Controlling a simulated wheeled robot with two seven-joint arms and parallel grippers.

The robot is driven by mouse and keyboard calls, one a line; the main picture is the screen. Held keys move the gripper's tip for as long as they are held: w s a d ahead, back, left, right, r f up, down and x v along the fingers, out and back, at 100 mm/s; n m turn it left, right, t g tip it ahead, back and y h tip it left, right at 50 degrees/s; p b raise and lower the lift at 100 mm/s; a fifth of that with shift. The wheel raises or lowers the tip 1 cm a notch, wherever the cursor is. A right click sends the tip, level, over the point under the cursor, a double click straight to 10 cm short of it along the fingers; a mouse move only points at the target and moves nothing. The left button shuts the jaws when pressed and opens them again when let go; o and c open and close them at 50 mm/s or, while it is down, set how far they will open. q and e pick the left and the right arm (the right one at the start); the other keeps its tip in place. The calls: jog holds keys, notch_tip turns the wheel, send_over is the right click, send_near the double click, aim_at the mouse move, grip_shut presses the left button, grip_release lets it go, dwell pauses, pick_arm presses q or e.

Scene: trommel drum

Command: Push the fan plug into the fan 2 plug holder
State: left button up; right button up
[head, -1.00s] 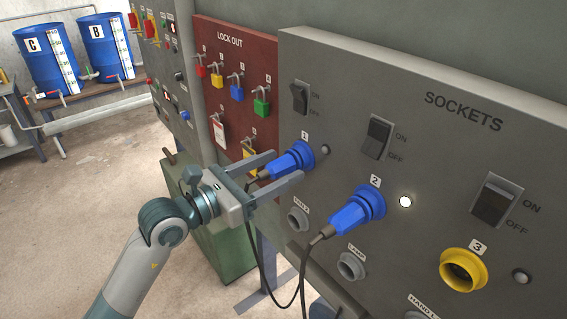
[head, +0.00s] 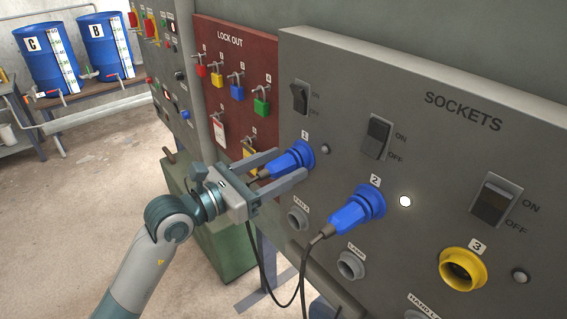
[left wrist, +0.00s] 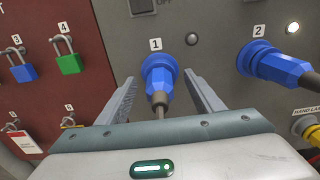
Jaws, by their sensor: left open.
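A blue plug (head: 289,160) sits in socket 1 on the grey sockets panel, with a dark cable behind it. My left gripper (head: 284,168) is open, one finger on each side of this plug, with gaps visible. In the left wrist view the plug (left wrist: 159,78) lies between the spread fingers. A second blue plug (head: 357,208) sits in socket 2, its cable hanging down. The grey fan 2 holder (head: 298,219) is below socket 1, and looks empty. Which plug is the fan plug is not labelled. My right gripper is not in view.
The lamp holder (head: 351,266) and yellow socket 3 (head: 463,269) are to the right. A red lock out board (head: 236,85) with several padlocks adjoins the panel on the left. Hanging cables (head: 302,285) loop below socket 2. A green box (head: 222,240) stands below.

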aim_at(258, 177)
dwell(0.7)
pick_arm(q)
jog(key=c, duration=1.4)
jog(key=shift+s+a, duration=0.1)
jog(key=shift+a, duration=0.05)
jog(key=shift+v, duration=0.9)
jog(key=shift+a, duration=0.1)
jog(key=shift+v, duration=1.8)
jog(key=shift+s, duration=0.1)
